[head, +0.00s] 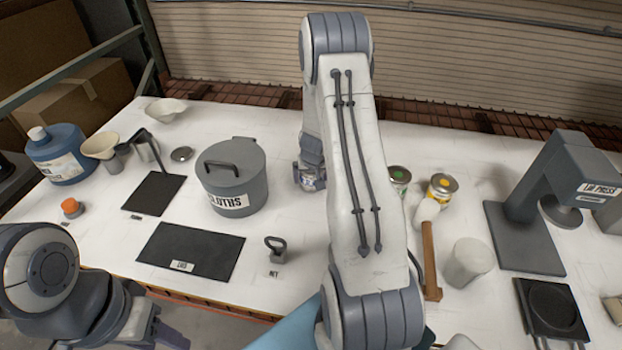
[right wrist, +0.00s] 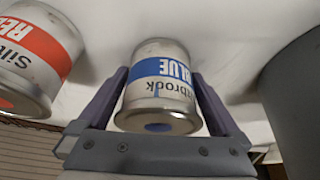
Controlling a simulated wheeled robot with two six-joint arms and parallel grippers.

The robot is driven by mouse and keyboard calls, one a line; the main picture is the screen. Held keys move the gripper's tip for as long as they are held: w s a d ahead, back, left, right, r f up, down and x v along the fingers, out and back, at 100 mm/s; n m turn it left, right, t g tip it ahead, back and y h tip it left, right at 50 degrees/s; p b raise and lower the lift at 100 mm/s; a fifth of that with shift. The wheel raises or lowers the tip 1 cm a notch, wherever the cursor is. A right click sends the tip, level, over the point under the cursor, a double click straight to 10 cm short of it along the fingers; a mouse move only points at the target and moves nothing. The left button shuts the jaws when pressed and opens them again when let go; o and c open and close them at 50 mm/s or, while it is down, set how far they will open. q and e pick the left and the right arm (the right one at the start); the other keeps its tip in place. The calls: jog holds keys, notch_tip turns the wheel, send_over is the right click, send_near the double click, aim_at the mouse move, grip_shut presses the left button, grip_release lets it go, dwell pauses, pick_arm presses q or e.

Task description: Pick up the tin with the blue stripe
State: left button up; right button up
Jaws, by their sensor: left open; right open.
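The blue-striped tin (right wrist: 160,85) is silver with a blue band reading BLUE and a blue dot on its end. In the right wrist view it sits between the two fingers of my open right gripper (right wrist: 158,82), with a finger along each side; I cannot tell if they touch it. My left gripper (head: 165,338) is open at the bottom left, low and partly cut off.
A red-striped tin (right wrist: 32,55) stands close on one side. The grey CLOTHS pot (head: 232,178) is on the other.

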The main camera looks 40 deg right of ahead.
jog(key=c, duration=1.3)
jog(key=shift+r, duration=0.2)
